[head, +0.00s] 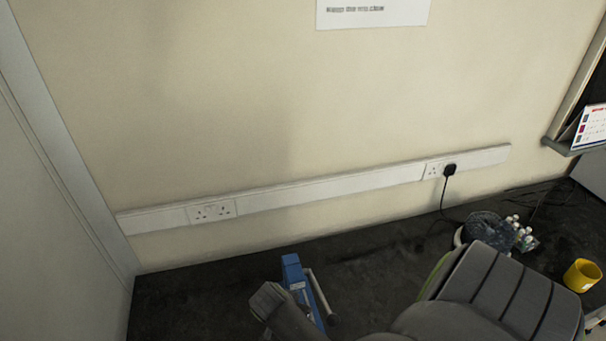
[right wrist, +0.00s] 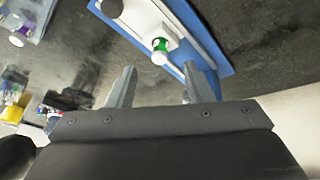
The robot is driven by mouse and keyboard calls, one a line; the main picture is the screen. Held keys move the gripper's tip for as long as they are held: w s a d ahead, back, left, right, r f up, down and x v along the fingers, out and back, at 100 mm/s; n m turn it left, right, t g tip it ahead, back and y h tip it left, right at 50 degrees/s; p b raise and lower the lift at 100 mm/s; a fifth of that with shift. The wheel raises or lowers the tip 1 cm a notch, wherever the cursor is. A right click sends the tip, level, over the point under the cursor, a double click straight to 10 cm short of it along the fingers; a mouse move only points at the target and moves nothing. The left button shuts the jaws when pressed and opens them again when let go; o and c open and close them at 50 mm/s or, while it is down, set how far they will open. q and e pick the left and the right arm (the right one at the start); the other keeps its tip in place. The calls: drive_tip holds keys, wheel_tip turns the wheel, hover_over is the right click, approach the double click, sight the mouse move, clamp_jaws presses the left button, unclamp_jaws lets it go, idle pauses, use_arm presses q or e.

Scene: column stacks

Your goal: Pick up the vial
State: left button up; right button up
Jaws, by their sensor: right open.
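A small vial-like piece with a green band and pale ends (right wrist: 160,47) shows in the right wrist view, at the white part of a blue-and-white stand (right wrist: 222,62). I cannot tell for certain that it is the vial. My right gripper (right wrist: 160,70) is open, with its two fingers apart and nothing between them. The green-banded piece lies beyond the fingertips, in line with the gap. In the head view the blue stand (head: 291,272) is on the dark bench, partly hidden by my grey arm. My left gripper is not in view.
In the head view, several small white-capped bottles (head: 520,233) stand beside a bowl (head: 482,222) at the right. A yellow mug (head: 581,275) is farther right. The wall with a socket strip (head: 330,185) bounds the dark bench. Bench left of the stand is clear.

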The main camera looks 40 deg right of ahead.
drive_tip(key=shift+d+f, duration=0.2)
drive_tip(key=shift+f, duration=0.25)
drive_tip(key=b+x, duration=0.4)
drive_tip(key=shift+f, duration=0.1)
clamp_jaws()
